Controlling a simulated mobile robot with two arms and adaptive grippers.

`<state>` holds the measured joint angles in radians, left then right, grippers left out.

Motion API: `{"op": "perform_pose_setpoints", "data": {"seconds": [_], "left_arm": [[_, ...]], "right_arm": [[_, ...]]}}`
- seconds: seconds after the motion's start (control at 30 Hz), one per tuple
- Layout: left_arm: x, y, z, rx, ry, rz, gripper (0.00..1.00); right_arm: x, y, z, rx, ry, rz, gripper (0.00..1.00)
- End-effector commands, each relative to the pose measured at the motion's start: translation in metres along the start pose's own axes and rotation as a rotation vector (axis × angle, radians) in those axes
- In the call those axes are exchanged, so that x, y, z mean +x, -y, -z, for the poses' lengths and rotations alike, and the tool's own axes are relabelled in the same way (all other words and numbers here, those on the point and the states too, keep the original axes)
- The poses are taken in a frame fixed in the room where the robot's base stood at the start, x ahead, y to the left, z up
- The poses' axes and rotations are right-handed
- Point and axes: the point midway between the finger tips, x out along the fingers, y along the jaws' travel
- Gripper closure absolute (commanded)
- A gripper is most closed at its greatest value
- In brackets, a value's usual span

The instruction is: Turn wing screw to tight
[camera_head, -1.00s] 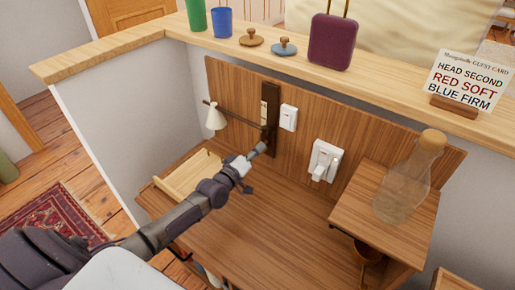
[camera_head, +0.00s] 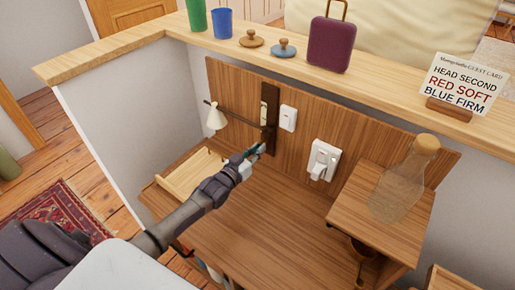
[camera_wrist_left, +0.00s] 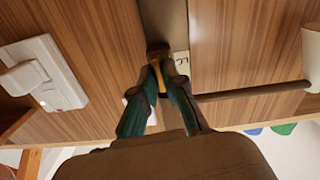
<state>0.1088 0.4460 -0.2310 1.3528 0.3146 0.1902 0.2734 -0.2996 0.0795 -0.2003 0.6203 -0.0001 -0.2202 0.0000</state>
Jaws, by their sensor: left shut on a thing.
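My left gripper (camera_head: 256,150) reaches across the desk to the lower part of a dark upright strip (camera_head: 270,110) on the wooden back panel. In the left wrist view its teal fingers (camera_wrist_left: 159,72) are closed in front of the same strip (camera_wrist_left: 165,18). They are shut on a small brass-coloured piece (camera_wrist_left: 157,78), which looks like the wing screw; its shape is mostly hidden by the fingers. A thin dark rod (camera_head: 235,113) crosses the strip and carries a cream lamp shade (camera_head: 216,117). My right gripper is not in view.
A white switch (camera_head: 288,118) and a socket with a plug (camera_head: 323,160) are right of the strip. A glass bottle (camera_head: 400,185) stands on a raised shelf at the right. A shallow wooden tray (camera_head: 190,180) lies left of my forearm. The desk's middle is clear.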

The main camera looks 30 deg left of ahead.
Motion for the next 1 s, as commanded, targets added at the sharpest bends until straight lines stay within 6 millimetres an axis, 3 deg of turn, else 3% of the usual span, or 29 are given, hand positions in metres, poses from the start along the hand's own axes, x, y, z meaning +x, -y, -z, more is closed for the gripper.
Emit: {"op": "perform_pose_setpoints", "data": {"seconds": [0.3,0.83,0.87,1.0], "left_arm": [[-0.0008,-0.0002,-0.0020,0.117,0.004,0.000,1.00],[-0.0009,-0.0002,-0.0025,0.141,0.004,0.000,1.00],[-0.0009,-0.0002,-0.0025,0.141,0.005,0.000,0.88],[-0.0007,-0.0001,-0.0019,0.140,0.004,0.000,0.65]], "right_arm": [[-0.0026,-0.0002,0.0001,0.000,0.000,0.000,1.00],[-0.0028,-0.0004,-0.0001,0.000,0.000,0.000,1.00],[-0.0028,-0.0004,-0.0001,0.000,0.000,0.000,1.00],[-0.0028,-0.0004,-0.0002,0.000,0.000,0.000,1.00]]}}
